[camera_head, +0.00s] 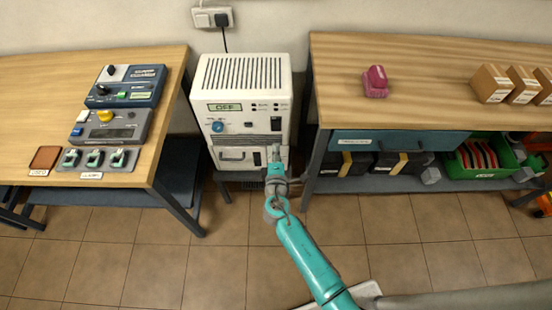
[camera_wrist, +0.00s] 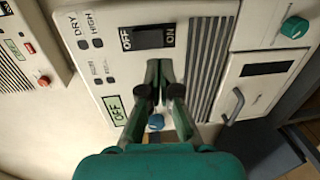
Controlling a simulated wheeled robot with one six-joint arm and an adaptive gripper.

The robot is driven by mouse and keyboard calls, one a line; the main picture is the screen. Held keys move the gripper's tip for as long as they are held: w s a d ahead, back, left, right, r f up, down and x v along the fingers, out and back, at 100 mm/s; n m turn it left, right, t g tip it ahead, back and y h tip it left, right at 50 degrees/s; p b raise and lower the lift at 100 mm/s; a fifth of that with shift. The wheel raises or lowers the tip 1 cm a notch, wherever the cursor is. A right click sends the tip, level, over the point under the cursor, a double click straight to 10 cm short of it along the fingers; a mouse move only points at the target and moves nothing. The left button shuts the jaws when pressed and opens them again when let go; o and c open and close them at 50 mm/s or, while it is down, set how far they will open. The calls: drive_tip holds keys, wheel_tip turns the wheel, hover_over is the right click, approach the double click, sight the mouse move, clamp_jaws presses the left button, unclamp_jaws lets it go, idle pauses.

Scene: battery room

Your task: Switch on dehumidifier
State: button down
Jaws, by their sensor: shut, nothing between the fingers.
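The dehumidifier (camera_head: 243,78) is a white box with a top grille, standing between two tables. Its display (camera_head: 225,107) reads OFF, and the display also shows in the wrist view (camera_wrist: 115,110). A black rocker switch (camera_head: 276,124) sits on its front right; in the wrist view the rocker (camera_wrist: 153,38) lies between the words OFF and ON. A blue knob (camera_head: 218,127) is at front left. My gripper (camera_head: 276,158) is shut and empty in front of the unit. In the wrist view my fingertips (camera_wrist: 159,64) are close to the rocker; I cannot tell whether they touch it.
The left table (camera_head: 40,95) holds a blue device (camera_head: 127,86), a grey device (camera_head: 112,128) and a panel of green switches. The right table (camera_head: 450,60) holds a pink object (camera_head: 375,82) and cardboard boxes. A wall socket (camera_head: 212,17) has a black plug. Tiled floor lies in front.

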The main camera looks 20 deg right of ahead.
sight(276, 130)
drive_tip(key=x, duration=0.7)
drive_tip(key=shift+w, duration=0.1)
